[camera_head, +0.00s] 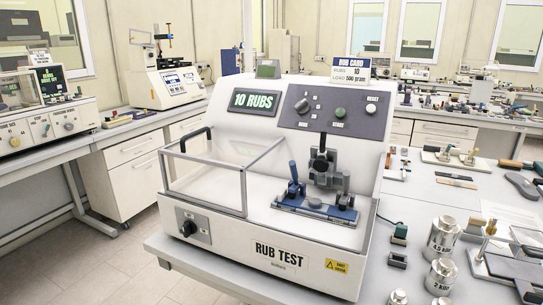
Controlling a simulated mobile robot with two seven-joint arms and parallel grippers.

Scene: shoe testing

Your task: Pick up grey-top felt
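A small block with a grey top (397,259) lies on the grey table just right of the rub test machine; it may be the grey-top felt, but it is too small to be sure. A small green block with a pale lower part (400,233) stands just behind it. Neither of my grippers shows in the head view.
The white rub test machine (300,252) fills the middle, its display reading "10 RUBS". Metal weights (442,236) stand right of the blocks, one marked 2 kg (440,277). A clamp fixture (505,262) is at the right edge. A rub card sign (351,68) stands on top.

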